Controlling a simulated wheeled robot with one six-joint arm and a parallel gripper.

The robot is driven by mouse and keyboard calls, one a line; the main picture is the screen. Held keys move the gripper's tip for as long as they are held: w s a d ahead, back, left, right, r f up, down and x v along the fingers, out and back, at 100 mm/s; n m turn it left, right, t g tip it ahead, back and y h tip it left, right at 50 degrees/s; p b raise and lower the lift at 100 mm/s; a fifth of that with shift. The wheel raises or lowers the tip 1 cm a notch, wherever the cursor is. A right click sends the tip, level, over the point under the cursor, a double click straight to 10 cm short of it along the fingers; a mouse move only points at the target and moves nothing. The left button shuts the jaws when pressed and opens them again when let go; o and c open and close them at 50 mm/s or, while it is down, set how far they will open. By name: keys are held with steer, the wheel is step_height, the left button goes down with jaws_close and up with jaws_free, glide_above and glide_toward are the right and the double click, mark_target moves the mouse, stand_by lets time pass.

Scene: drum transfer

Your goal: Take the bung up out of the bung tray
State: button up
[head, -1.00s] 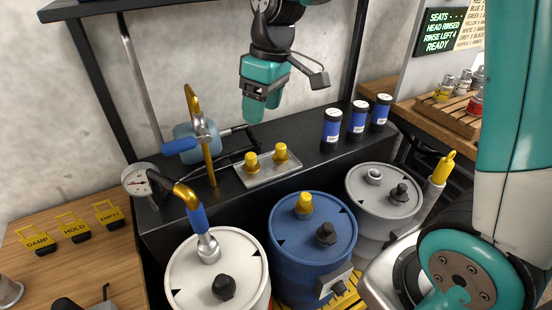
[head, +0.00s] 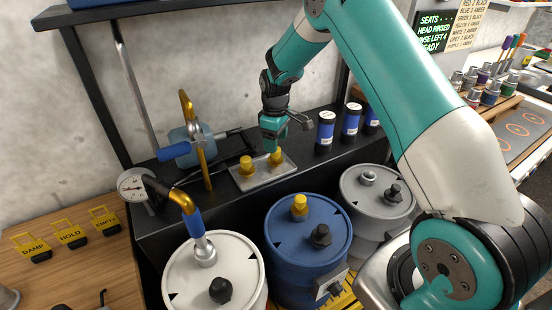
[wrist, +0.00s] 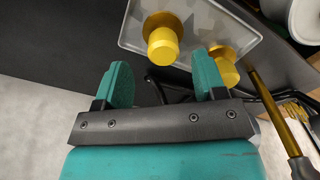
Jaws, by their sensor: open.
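The bung tray (head: 250,184) is a shallow grey metal tray on the dark shelf, and it also fills the top of the wrist view (wrist: 192,17). Two yellow bungs stand in it: the right bung (head: 276,158) and the left bung (head: 246,166). My gripper (head: 272,143) is open, low over the right bung, and partly covers it in the head view. In the wrist view the right bung (wrist: 162,42) stands ahead of the gap between my fingers (wrist: 163,82). The left bung (wrist: 223,66) is just beyond the right-hand finger. No bung is held.
Below the shelf stand a white drum (head: 230,255), a blue drum (head: 285,225) with a yellow bung in its lid, and a grey drum (head: 365,207). A brass pipe (head: 204,165) rises left of the tray. Dark bottles with blue labels (head: 326,132) stand to the right.

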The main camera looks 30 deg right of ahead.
mark_target(275, 157)
step_height(275, 157, down, 6)
steer(key=shift+s+a+f+p, duration=0.15)
steer(key=shift+f+p, duration=0.05)
steer(key=shift+p, duration=0.65)
steer(key=shift+c, duration=0.4)
steer(key=c, duration=0.6)
